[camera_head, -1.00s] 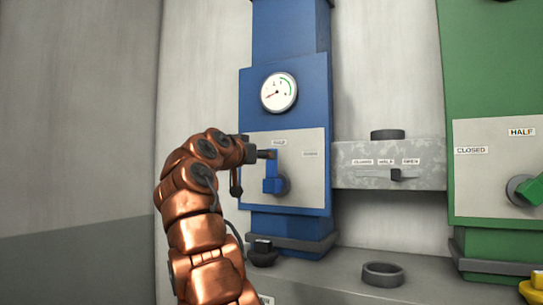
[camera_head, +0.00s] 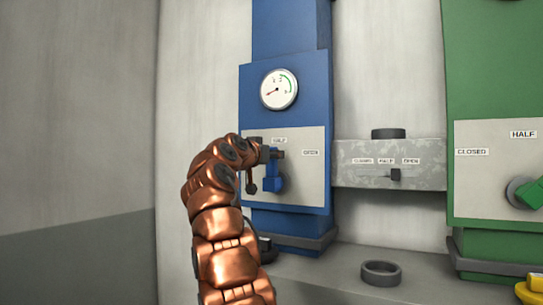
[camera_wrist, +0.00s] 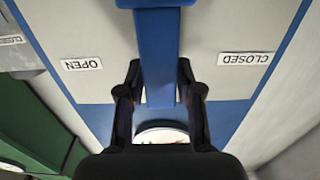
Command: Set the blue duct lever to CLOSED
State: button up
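The blue duct lever (camera_head: 273,170) sits on the grey plate of the blue duct and points up toward the HALF label (camera_head: 279,140). In the wrist view the lever (camera_wrist: 159,60) lies between the CLOSED label (camera_wrist: 243,58) and the OPEN label (camera_wrist: 81,64), both upside down. My gripper (camera_head: 272,154) is at the lever's upper end. In the wrist view my gripper's fingers (camera_wrist: 160,82) are drawn in along both sides of the lever and appear to grip it. In the head view my arm hides the plate's left side and its CLOSED label.
A round gauge (camera_head: 279,89) is above the plate. A grey box with a small slider (camera_head: 394,175) is to the right, then a green duct with a green lever (camera_head: 527,193). A dark ring (camera_head: 381,273) lies on the ledge below.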

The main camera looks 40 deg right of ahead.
grip_shut()
